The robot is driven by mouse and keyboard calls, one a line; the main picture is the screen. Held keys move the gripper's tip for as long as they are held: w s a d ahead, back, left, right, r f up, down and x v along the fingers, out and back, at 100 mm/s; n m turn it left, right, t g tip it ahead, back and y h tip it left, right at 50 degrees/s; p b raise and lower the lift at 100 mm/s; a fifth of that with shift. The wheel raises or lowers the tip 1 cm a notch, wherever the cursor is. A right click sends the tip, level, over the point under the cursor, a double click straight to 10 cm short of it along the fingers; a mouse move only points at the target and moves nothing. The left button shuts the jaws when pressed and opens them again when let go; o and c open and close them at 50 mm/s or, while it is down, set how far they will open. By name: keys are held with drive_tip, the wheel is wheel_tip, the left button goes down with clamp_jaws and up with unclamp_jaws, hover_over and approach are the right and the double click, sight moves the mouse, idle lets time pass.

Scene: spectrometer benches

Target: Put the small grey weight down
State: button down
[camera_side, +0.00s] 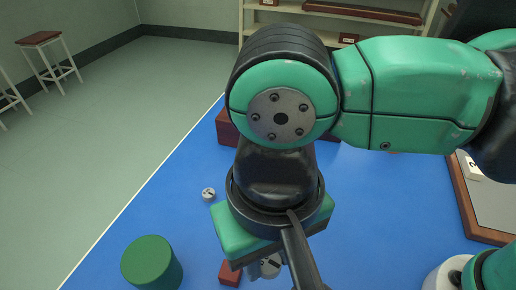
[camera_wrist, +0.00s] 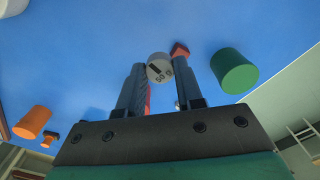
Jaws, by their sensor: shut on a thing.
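My gripper (camera_wrist: 159,76) is shut on a small grey weight (camera_wrist: 157,66), a round disc marked "50 g", held between the fingertips. In the side view the grey weight (camera_side: 270,266) shows in part below my wrist, with the fingers mostly hidden. I cannot tell whether it touches the blue table top (camera_side: 105,285). A second small grey disc (camera_side: 208,194) with a dark mark lies on the table, up and to the left of my gripper.
A red block (camera_side: 230,272) is close beside the held weight; it also shows in the wrist view (camera_wrist: 180,49). A green cylinder (camera_side: 152,263) stands to the left. An orange cylinder (camera_wrist: 32,122) is at the wrist view's left. A wood-edged tray (camera_side: 468,205) lies at right.

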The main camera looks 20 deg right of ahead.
wheel_tip(320, 180, up, 5)
drive_tip(key=shift+w+f, duration=0.1)
drive_tip(key=shift+f, duration=0.05)
drive_tip(key=w+d, duration=0.9)
drive_tip(key=w, duration=0.3)
drive_tip(key=w+d+f, duration=0.1)
drive_tip(key=w+d, duration=0.2)
drive_tip(key=d, duration=0.5)
drive_tip(key=w+d+f, duration=0.1)
drive_tip(key=w+d, duration=0.2)
drive_tip(key=d, duration=0.5)
wheel_tip(320, 180, up, 2)
drive_tip(key=r, duration=0.1)
hover_over(268, 261)
drive_tip(key=shift+f, duration=0.25)
wheel_tip(268, 261, down, 20)
drive_tip(key=shift+r, duration=0.2)
